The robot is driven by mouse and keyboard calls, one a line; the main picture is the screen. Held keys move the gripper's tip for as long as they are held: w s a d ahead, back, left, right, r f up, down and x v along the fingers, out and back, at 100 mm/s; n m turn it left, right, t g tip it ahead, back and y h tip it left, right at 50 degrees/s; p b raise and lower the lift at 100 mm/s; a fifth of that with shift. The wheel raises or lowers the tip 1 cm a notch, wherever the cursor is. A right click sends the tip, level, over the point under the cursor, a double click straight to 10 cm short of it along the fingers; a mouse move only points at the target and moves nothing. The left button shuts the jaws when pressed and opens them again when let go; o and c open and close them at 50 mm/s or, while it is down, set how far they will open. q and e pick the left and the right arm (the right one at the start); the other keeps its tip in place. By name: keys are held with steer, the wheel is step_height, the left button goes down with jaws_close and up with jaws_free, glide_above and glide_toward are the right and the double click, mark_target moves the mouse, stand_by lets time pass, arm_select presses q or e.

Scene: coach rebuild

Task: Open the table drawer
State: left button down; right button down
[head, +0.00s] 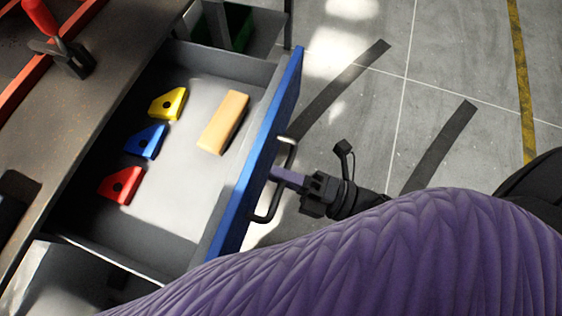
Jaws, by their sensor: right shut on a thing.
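The table drawer (258,150) is pulled well out from under the brown table top (92,85). Its front panel is blue and carries a dark bar handle (289,150) on the outer side. My right gripper (285,176) is at this handle, with its fingers shut on the bar near the middle. Inside the drawer lie a yellow block (167,104), a blue block (147,141), a red block (120,185) and a tan rectangular block (222,122). My left gripper is not in view.
A red-handled clamp (62,40) stands on the table top by an orange-red rail (45,62). A bin with a green thing (238,26) is beyond the drawer. Open grey tiled floor (375,110) with dark strips and a yellow line (520,80) lies to the right.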

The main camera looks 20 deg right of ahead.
steer(key=c, duration=0.7)
jaws_free()
